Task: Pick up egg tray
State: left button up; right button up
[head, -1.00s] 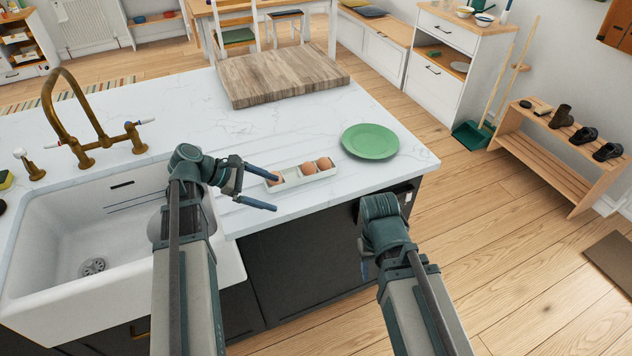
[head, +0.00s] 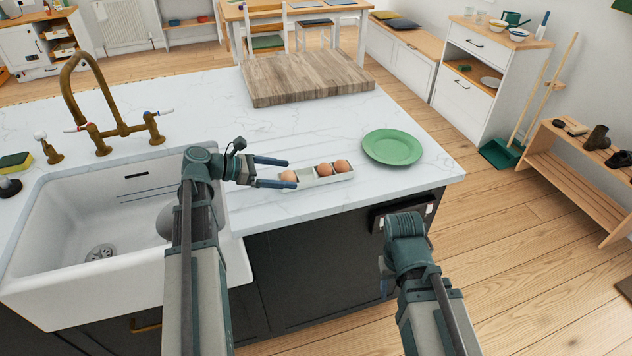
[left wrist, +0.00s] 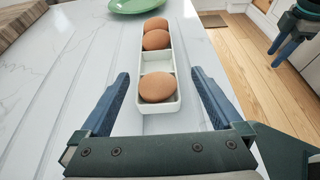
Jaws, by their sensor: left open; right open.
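The egg tray (head: 308,180) is a narrow white tray with a few compartments, lying on the white marble counter near its front edge. It holds three brown eggs, with one empty compartment between the nearest egg and the other two; it also shows in the left wrist view (left wrist: 151,107). My left gripper (head: 287,173) is open at the tray's left end. In the left wrist view its blue fingers (left wrist: 160,86) stand on either side of the near end, apart from it. My right gripper (head: 384,277) hangs low in front of the counter, away from the tray; its fingers are mostly hidden.
A green plate (head: 392,147) lies on the counter to the right of the tray. A wooden board (head: 305,76) lies behind. A white sink (head: 95,235) and brass tap (head: 98,110) are at the left. The counter between board and tray is clear.

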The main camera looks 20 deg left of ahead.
aim_at(295, 174)
pick_arm(q)
jog(key=shift+x, duration=0.85)
jog(key=shift+f, duration=0.1)
jog(key=b+x, duration=0.2)
jog(key=x, duration=0.2)
jog(key=shift+w+f, duration=0.15)
jog(key=shift+w, duration=0.15)
jog(key=shift+w+d, duration=0.25)
jog(key=shift+d, duration=0.1)
jog(key=c, duration=1.4)
